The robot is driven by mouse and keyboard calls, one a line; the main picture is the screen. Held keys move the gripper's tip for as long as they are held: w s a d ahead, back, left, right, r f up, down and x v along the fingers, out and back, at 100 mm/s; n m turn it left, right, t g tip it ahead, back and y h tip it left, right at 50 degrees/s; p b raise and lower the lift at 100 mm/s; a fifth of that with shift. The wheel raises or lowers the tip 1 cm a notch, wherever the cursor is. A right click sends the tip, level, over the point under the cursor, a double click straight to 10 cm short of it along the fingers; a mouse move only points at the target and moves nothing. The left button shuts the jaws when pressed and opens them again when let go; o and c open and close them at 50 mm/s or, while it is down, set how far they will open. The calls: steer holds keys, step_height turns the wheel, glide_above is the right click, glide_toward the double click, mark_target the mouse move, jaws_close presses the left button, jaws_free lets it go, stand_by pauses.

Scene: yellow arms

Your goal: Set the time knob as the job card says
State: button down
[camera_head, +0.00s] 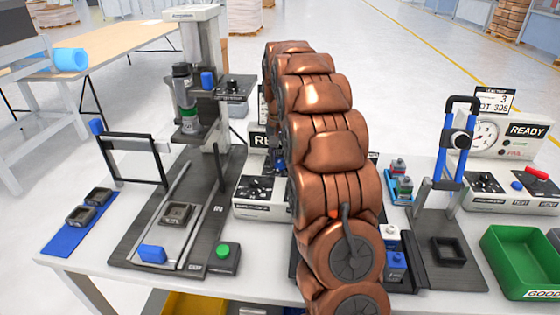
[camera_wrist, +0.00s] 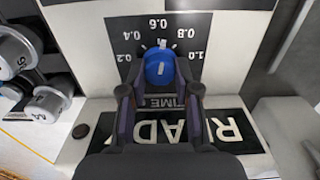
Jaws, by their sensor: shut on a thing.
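The blue time knob (camera_wrist: 160,66) is in the wrist view, on a black dial panel (camera_wrist: 212,28) marked 0.2 to 1.0 with "TIME" below. A white mark at the knob's top points roughly at 0.6; its exact reading is unclear. My gripper (camera_wrist: 160,90) is shut on the knob, one finger on each side. In the head view my copper arm hides the knob and gripper. A card reading "LEAK TEST" (camera_head: 494,101) stands at the right with "3" and "LOT 305". Another card (camera_head: 262,104) is mostly hidden behind my arm; its text is unreadable.
A press fixture (camera_head: 198,60) stands left of my arm, beside a control box (camera_head: 250,192). At right are a blue-handled clamp (camera_head: 444,150), a gauge box labelled "READY" (camera_head: 524,131) and a green bin (camera_head: 518,258). In the wrist view, metal cylinders (camera_wrist: 18,52) lie close left of the panel.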

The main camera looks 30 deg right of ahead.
mark_target(280, 159)
steer(key=shift+n+b, duration=0.3)
steer(key=shift+n, duration=0.6)
steer(key=c, duration=0.8)
jaws_free()
steer(key=shift+c, duration=0.2)
step_height(280, 159, up, 12)
stand_by(0.5)
